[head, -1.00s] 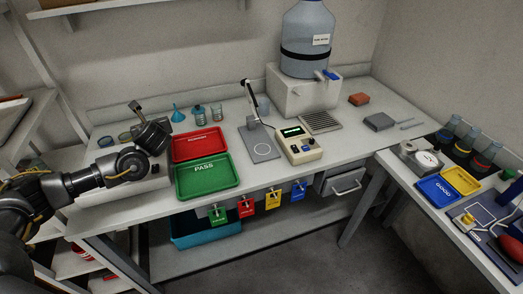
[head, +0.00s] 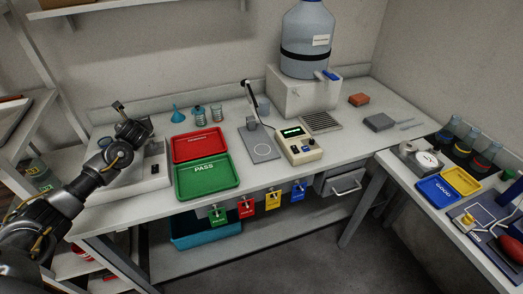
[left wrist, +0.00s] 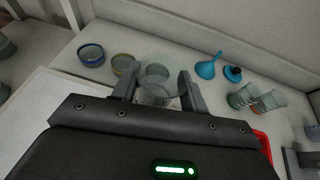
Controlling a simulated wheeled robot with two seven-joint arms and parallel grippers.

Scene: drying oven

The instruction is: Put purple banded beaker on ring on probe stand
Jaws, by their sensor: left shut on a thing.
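My left gripper (head: 122,108) is at the left end of the bench, beyond the white box. In the left wrist view its fingers (left wrist: 158,92) are shut on a clear glass beaker (left wrist: 156,94); no purple band can be made out on it. In the head view the gripper and arm hide this beaker. The probe stand (head: 250,112) stands mid-bench, with a pale ring (head: 262,150) marked on its grey base plate. The ring is empty and well to the right of the gripper. My right gripper is not in view.
A red tray (head: 200,145) and green PASS tray (head: 207,178) lie between gripper and stand. A blue funnel (head: 174,113) and small glassware stand behind them. A meter (head: 300,145) is right of the stand. Round dishes (left wrist: 91,54) are near the gripper in the wrist view.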

